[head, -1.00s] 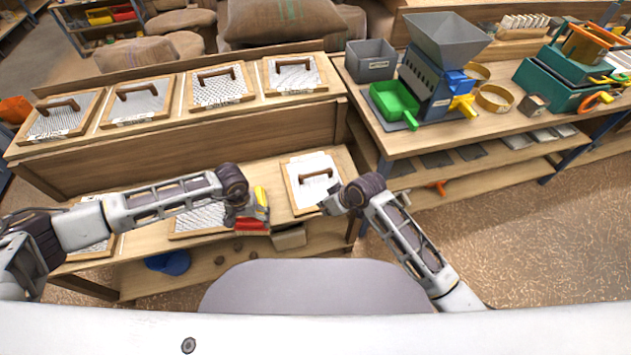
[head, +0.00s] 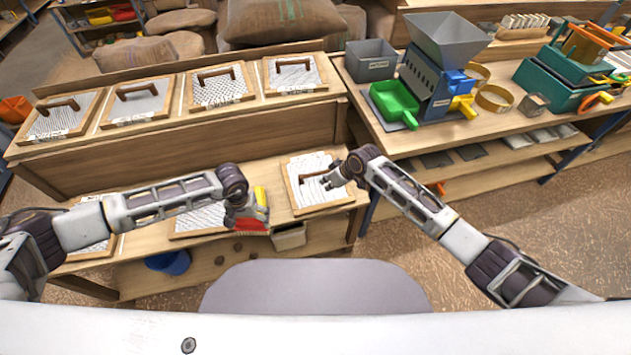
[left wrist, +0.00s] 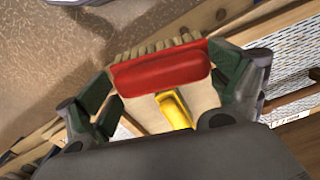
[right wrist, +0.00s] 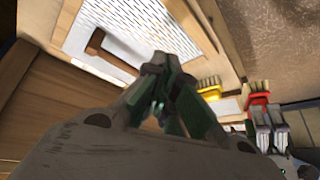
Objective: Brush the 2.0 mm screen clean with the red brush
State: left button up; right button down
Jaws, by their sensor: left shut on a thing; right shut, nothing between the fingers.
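A wood-framed screen (head: 292,192) with a brown handle lies at the right end of the lower bench; it fills the upper part of the right wrist view (right wrist: 140,28). Its label is not readable. My left gripper (head: 248,222) is shut on the red brush (left wrist: 162,68), left of this screen. The brush's pale bristles show in the left wrist view. My right gripper (head: 332,184) is shut and empty, by the handle at the screen's right side. In the right wrist view its fingertips (right wrist: 155,72) meet in front of the frame; contact is unclear.
A yellow brush (right wrist: 210,84) is near the red one. Several framed screens (head: 220,86) line the upper shelf; others lie left on the lower bench. A small box (head: 289,238) and blue bucket (head: 168,262) are below. A hopper machine (head: 430,75) stands on the right table.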

aim_at(253, 229)
jog(key=w+d+r+t, duration=0.1)
jog(key=w+d, duration=0.7)
jog(key=w, duration=0.2)
jog(key=shift+r+m+h, duration=0.25)
jog(key=shift+m+h, duration=0.05)
jog(key=shift+h, duration=0.1)
pick_arm(q)
jog(key=shift+f, duration=0.15)
pick_arm(e)
jog(key=shift+f, duration=0.2)
pick_arm(q)
jog(key=shift+f+b, duration=2.05)
jog(key=shift+b, duration=0.2)
pick_arm(e)
jog(key=shift+f, duration=2.3)
pick_arm(q)
jog(key=shift+f+b, duration=0.3)
pick_arm(e)
jog(key=shift+f, duration=0.45)
pick_arm(q)
jog(key=shift+f, duration=0.1)
pick_arm(e)
jog(key=shift+s+f, duration=0.1)
jog(key=shift+f, duration=0.05)
